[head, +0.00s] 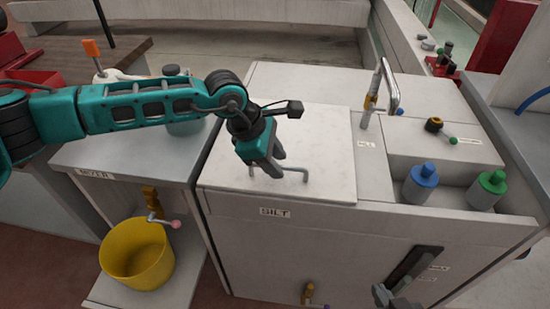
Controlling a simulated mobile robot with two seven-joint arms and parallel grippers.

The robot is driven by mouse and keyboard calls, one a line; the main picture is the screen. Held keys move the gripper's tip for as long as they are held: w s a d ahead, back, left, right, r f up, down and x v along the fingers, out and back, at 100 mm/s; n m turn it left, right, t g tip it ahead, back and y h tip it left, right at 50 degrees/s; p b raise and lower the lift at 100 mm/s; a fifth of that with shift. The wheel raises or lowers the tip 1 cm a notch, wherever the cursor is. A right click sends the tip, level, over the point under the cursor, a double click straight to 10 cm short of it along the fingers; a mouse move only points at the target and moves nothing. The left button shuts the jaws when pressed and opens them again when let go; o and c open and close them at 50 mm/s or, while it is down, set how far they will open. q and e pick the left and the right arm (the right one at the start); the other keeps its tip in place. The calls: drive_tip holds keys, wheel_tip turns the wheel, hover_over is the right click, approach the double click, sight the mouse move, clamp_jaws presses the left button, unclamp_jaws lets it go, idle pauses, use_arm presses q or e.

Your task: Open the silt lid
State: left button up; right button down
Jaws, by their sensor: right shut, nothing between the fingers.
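The silt lid (325,140) is a pale flat panel on top of the cabinet, lying flat, above a label reading SILT (275,212). A thin grey bar handle (296,170) stands near its front edge. My left gripper (277,166) points down at the handle's left part, and its fingers overlap the bar. The gripper's body hides some of the handle, and I cannot tell whether the fingers are closed around it.
A metal tap (388,88) stands right of the lid. Blue-capped (420,183) and green-capped (488,189) bottles sit in a recess at right. A yellow bucket (137,255) stands lower left. A black slotted panel (414,268) is on the cabinet front.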

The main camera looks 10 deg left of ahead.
use_arm(q)
drive_tip(key=shift+c, duration=0.4)
clamp_jaws()
drive_tip(key=shift+r, duration=0.15)
